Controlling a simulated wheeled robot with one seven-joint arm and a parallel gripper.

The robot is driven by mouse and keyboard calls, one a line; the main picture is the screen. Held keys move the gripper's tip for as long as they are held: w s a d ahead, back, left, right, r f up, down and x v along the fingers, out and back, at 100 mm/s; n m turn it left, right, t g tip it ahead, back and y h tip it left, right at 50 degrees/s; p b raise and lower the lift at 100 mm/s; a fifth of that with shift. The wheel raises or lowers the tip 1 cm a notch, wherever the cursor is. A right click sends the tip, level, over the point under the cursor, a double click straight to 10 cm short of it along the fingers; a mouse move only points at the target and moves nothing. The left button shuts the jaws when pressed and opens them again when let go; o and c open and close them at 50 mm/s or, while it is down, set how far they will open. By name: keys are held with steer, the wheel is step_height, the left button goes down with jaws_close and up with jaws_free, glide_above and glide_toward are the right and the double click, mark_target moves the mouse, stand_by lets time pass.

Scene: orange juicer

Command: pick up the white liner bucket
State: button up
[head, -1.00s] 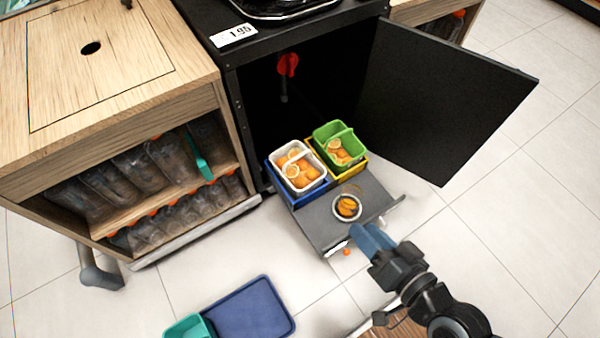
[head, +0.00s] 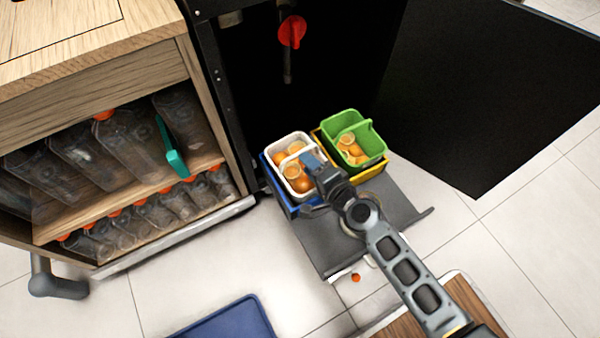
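The white liner bucket (head: 282,147) holds orange pieces and sits inside a blue outer bin (head: 272,180) on the pulled-out dark tray of the black cabinet. My gripper (head: 312,163) is over the right front part of the white bucket, close to its rim, with my arm reaching in from the lower right. The fingers cover part of the bucket's right side. I cannot tell whether they touch the rim or how far apart they are.
A green bucket (head: 372,145) with orange pieces sits in a yellow bin (head: 374,171) just right. The open black door (head: 480,90) stands to the right. A wooden shelf with bottles (head: 130,145) is at left. A blue lid or tray (head: 228,325) lies on the floor.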

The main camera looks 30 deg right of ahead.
mark_target(300, 151)
steer(key=x, duration=0.5)
steer(key=shift+w+r, duration=0.25)
steer(key=shift+w, duration=0.2)
steer(key=shift+d, duration=0.1)
jaws_close()
stand_by(1.0)
